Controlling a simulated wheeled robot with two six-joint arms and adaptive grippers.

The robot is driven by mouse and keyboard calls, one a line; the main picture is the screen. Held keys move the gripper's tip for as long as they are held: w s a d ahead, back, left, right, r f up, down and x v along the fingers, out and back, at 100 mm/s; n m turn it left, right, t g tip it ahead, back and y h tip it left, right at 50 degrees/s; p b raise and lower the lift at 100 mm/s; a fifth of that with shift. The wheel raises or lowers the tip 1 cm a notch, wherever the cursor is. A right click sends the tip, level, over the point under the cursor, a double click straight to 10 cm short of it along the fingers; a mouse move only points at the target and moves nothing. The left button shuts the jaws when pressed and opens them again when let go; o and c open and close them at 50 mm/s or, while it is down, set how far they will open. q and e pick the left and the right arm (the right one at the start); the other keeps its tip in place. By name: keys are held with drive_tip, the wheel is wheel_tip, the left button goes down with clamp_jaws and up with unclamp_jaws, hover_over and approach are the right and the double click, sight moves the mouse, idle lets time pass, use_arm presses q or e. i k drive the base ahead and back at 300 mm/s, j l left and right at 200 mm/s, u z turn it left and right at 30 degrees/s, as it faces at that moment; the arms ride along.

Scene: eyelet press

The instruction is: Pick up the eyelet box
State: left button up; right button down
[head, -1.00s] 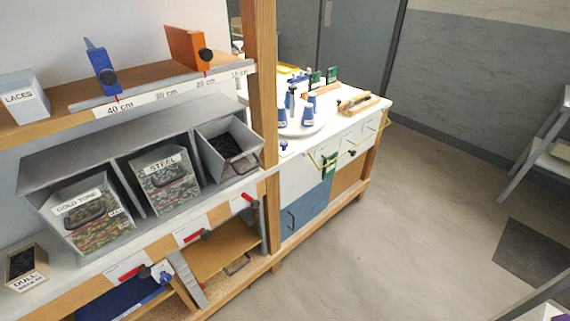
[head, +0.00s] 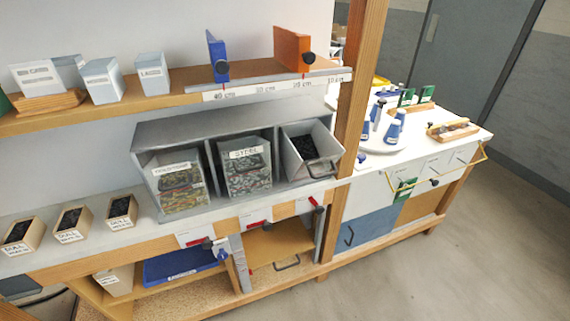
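No box in the head view reads plainly as the eyelet box. A grey rack (head: 190,130) on the middle shelf holds a bin labelled like "gold tone" (head: 181,189), a bin labelled "steel" (head: 246,177) and a third grey bin (head: 325,164) with dark contents. Left of the rack stand three small wooden boxes with dark contents and labels starting "dull": a left one (head: 17,250), a middle one (head: 71,236) and a right one (head: 122,221). Neither of my grippers is in view.
The upper shelf holds white boxes, one labelled "laces" (head: 153,84), a blue stop (head: 217,57) and an orange stop (head: 291,52) on a scale. A blue tray (head: 182,266) lies below. A wooden post (head: 357,90) divides the shelves from a white bench (head: 440,140). Floor at right is clear.

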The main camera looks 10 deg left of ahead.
sight(73, 224)
drive_tip(key=u, duration=1.95)
drive_tip(key=i+j, duration=0.15)
drive_tip(key=j, duration=0.15)
drive_tip(key=i+j, duration=0.1)
drive_tip(key=j, duration=0.2)
drive_tip(key=i+j, duration=0.15)
drive_tip(key=j, duration=0.15)
